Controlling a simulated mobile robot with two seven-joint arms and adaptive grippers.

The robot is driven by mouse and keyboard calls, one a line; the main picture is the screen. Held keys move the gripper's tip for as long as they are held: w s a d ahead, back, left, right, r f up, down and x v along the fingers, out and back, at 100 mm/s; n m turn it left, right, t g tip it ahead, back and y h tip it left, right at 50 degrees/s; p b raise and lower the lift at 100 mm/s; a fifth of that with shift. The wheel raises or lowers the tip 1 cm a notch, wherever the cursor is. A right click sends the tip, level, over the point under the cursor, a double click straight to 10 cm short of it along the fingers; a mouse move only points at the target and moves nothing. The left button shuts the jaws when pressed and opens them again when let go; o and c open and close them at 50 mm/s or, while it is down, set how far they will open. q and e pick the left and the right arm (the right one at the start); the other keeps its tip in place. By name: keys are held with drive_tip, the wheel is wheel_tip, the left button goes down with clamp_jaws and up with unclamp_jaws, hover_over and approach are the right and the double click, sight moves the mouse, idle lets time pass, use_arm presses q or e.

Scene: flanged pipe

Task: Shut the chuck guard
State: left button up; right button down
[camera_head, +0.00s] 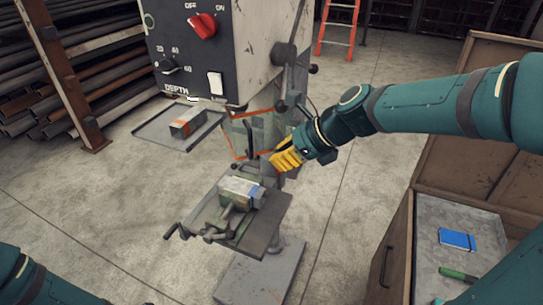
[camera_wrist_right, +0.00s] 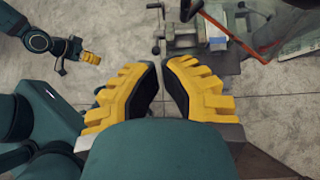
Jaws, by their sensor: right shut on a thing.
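The chuck guard (camera_head: 250,133), a clear panel with orange edges, hangs below the drill press head, above the vise (camera_head: 240,192). My right gripper (camera_head: 273,163) is at the guard's lower right edge. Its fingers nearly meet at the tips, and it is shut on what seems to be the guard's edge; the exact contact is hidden. In the right wrist view the guard (camera_wrist_right: 290,28) shows at upper right and my right fingers (camera_wrist_right: 160,65) point toward the vise. My left gripper (camera_wrist_right: 91,58) is small at upper left there, away from the press; its opening is unclear.
The press head (camera_head: 190,50) carries a red knob and white switch. A side tray (camera_head: 160,128) holds a grey block with an orange band. A wooden crate (camera_head: 397,255) with a blue item stands at right. Pipes (camera_head: 15,85) are racked at left.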

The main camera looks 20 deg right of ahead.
drive_tip(key=c, duration=1.7)
unclamp_jaws()
drive_tip(key=v, duration=0.4)
drive_tip(key=p+v, duration=0.1)
drive_tip(key=v, duration=0.1)
drive_tip(key=shift+s+a+r, duration=0.2)
drive_tip(key=shift+s+a, duration=0.05)
drive_tip(key=shift+s+r+p, duration=0.1)
drive_tip(key=shift+r+p, duration=0.05)
drive_tip(key=shift+p, duration=0.15)
clamp_jaws()
drive_tip(key=w+a+f+m+t+h, duration=0.1)
drive_tip(key=w+a+f+m, duration=0.1)
drive_tip(key=w+a+f, duration=0.3)
drive_tip(key=shift+w+f+m+t+h, duration=0.35)
drive_tip(key=shift+w+f, duration=0.7)
drive_tip(key=shift+w, duration=1.2)
